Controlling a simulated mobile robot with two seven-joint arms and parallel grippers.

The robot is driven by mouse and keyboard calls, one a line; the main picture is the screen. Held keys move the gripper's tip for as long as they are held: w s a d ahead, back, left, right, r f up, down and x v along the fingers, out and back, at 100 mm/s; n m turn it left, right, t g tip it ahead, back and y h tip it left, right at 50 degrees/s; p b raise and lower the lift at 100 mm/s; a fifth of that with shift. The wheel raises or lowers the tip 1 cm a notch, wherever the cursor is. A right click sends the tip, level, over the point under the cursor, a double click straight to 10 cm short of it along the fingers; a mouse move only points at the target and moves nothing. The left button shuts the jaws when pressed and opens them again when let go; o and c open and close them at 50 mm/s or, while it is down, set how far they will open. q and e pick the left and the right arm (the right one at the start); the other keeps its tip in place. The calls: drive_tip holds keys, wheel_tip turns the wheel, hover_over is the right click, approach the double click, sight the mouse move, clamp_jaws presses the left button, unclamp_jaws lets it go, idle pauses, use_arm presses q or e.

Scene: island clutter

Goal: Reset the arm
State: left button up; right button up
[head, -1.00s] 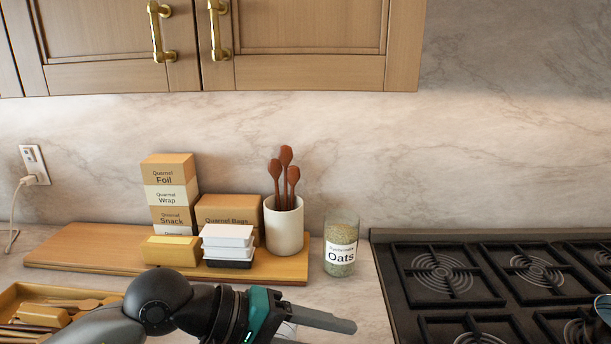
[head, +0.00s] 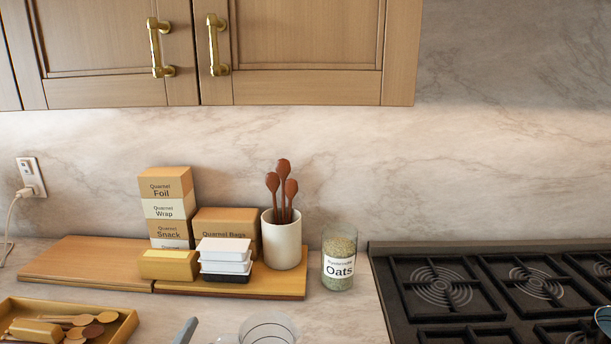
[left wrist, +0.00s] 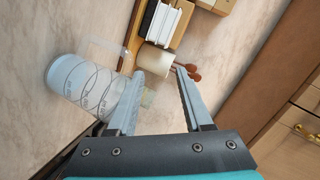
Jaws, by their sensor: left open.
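My left gripper (left wrist: 160,71) is open, with nothing between its fingers in the left wrist view. In the head view only a grey finger (head: 185,331) of it shows at the bottom edge. A clear jug-like container (left wrist: 82,84) with thin printed lines stands beside the left finger in the left wrist view. What looks like the same clear container (head: 267,329) shows its rim at the bottom of the head view. I cannot tell whether the finger touches it. My right gripper is in neither view.
A wooden board (head: 85,262) carries boxes (head: 166,190), stacked white containers (head: 225,255) and a utensil crock (head: 281,242). An oats jar (head: 339,258) stands beside it, left of the stove (head: 440,290). A wooden tray (head: 128,328) holds spoons. Cabinets (head: 300,45) hang above.

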use_arm(q)
drive_tip(key=s+f+n+g+h, duration=0.1)
drive_tip(key=s+f+n+g, duration=1)
drive_tip(key=s+f, duration=0.75)
drive_tip(key=s+f+m+g+b, duration=0.1)
drive_tip(key=s+f+g+b, duration=0.2)
drive_tip(key=f, duration=2.2)
drive_tip(key=s+a+f+b, duration=0.2)
drive_tip(key=s+f+b, duration=0.3)
drive_tip(key=s+f, duration=1)
drive_tip(key=shift+a+f, duration=0.2)
drive_tip(key=shift+f, duration=0.6)
drive_tip(key=shift+s, duration=0.25)
